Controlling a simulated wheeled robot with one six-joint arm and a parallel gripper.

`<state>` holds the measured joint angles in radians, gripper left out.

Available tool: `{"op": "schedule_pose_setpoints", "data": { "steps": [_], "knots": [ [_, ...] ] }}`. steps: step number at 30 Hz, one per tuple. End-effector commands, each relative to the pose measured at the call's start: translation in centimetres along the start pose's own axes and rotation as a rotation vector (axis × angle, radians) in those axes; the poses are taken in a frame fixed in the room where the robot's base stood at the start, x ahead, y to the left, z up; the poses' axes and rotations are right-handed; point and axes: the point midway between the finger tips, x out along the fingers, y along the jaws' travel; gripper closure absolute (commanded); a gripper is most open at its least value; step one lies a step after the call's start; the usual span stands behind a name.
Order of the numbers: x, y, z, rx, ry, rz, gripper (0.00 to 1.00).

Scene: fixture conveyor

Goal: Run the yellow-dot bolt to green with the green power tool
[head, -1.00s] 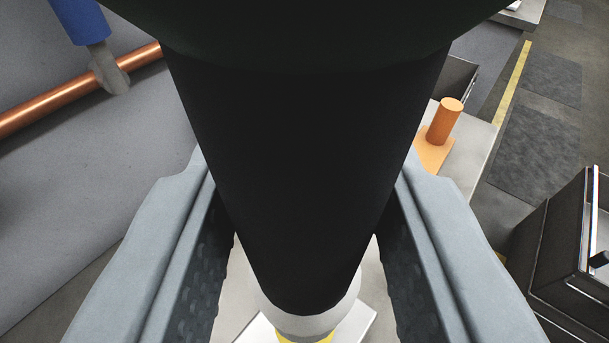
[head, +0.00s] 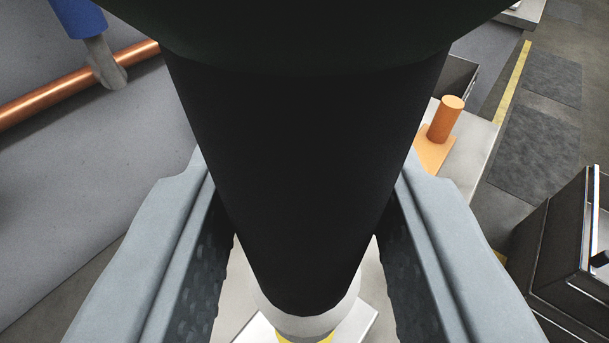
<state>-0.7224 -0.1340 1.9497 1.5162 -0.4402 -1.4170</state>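A large tapered power tool (head: 300,180) fills the middle of the head view. Its body is black, with a very dark green tint on the wide part at the top. The fingers of my gripper (head: 305,270) lie along both its sides and are shut on it. The tool points down at a pale grey collar (head: 308,325). A bit of yellow (head: 305,338) shows below the collar, cut off by the frame's bottom edge. A white plate (head: 358,322) lies under it. The tool hides the bolt's head, and I cannot see any dot or green light.
An orange post on an orange base (head: 440,125) stands on the light bench to the right. A copper pipe (head: 50,100) and a blue-and-grey part (head: 85,25) are at upper left. Dark bins (head: 560,250) stand at right, beyond the bench. A yellow line (head: 512,85) marks the floor.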

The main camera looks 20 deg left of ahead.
Motion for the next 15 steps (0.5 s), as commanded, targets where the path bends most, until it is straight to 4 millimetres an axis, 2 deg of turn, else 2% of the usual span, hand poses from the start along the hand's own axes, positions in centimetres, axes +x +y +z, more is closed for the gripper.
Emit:
{"op": "schedule_pose_setpoints", "data": {
  "steps": [15],
  "knots": [
    [0.13, 0.01, 0.69, 0.0, 0.001, 0.0, 1.0]
  ]
}}
